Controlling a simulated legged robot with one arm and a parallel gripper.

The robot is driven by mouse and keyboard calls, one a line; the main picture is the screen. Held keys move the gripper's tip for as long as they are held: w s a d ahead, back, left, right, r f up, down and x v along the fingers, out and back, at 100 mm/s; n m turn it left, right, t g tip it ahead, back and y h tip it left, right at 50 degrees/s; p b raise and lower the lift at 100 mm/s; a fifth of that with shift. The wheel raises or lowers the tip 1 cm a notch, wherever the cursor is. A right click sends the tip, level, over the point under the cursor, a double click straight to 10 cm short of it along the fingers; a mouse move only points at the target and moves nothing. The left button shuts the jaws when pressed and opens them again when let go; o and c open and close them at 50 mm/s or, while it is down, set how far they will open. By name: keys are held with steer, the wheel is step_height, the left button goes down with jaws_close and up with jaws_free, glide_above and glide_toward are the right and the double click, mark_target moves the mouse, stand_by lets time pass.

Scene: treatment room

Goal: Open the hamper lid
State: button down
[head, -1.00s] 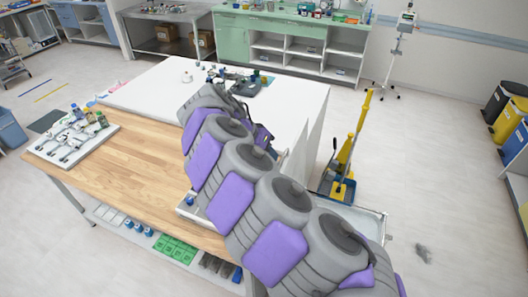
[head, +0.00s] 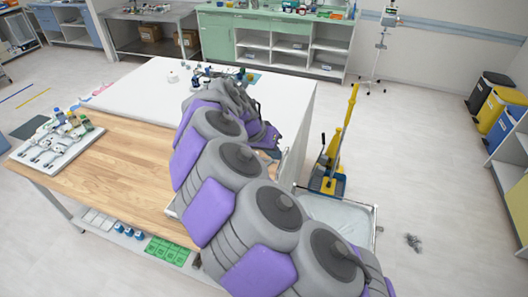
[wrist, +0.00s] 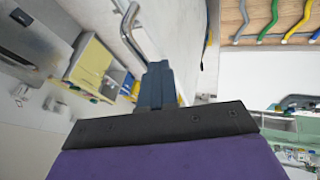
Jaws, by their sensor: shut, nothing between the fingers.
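A pale, metal-framed, bin-like thing (head: 345,218) stands on the floor right of the table, partly behind my arm. It may be the hamper, but I cannot clearly tell its lid. In the wrist view my gripper (wrist: 158,85) is shut, with nothing seen between its dark blue fingers. A bent metal bar (wrist: 130,30) shows just beyond the fingertips; I cannot tell whether they touch it. In the head view my arm reaches over the table's right side, and the fingertips are not clear.
A wooden-topped table (head: 125,160) with a white section (head: 150,88) lies left of my arm. A yellow mop bucket (head: 328,180) stands behind the framed thing. Black and yellow bins (head: 497,108) line the right side. The floor at centre right is mostly clear, with a small dark clump (head: 413,242).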

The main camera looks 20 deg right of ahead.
steer(key=s+d+t+y, duration=0.1)
steer(key=s+d+y, duration=0.1)
steer(key=s+d, duration=0.4)
steer(key=d, duration=0.2)
steer(key=shift+d+f+b, duration=0.35)
steer(key=shift+d+b, duration=0.05)
steer(key=shift+a, duration=0.1)
